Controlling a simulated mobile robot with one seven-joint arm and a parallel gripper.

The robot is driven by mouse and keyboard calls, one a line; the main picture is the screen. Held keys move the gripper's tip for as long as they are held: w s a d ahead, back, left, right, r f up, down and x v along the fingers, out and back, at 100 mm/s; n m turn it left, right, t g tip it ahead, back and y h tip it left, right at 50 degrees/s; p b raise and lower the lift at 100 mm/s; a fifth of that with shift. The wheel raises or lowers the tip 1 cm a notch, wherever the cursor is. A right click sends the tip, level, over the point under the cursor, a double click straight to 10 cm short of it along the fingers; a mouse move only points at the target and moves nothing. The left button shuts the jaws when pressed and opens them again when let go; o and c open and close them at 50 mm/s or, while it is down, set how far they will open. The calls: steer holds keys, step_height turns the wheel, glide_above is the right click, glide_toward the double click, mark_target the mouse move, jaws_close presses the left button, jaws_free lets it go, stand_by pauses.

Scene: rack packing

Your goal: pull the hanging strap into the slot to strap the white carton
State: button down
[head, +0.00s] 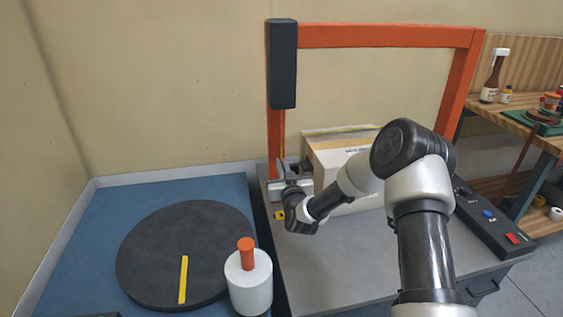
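The white carton (338,158) stands on the grey machine table under the orange arch, partly hidden behind my arm. A yellow line runs along its top. A thin yellow strap (284,128) hangs down beside the left post, just below the black box. My gripper (284,166) is at the lower end of that strap, between the left post and the carton's left side. Its fingers are small and partly hidden, so I cannot tell whether they are closed on the strap. A small yellow piece (280,215) shows just below the gripper. I cannot make out the slot.
The orange arch (390,37) and its left post with a black box (283,65) frame the carton. A control panel (489,222) lies at the table's right edge. At left are a dark turntable (150,252) with a yellow bar and a white cylinder (249,285) with an orange knob.

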step_height(320, 180, down, 11)
steer(key=shift+r+b, duration=0.1)
steer(key=shift+b, duration=0.7)
steer(key=c, duration=2)
jaws_free()
steer(key=s+d+p, duration=0.1)
steer(key=s, duration=0.4)
steer(key=s+d+p, duration=0.1)
steer(key=s, duration=0.5)
steer(key=s+d+p, duration=0.1)
steer(key=s, duration=0.5)
steer(key=shift+d, duration=0.25)
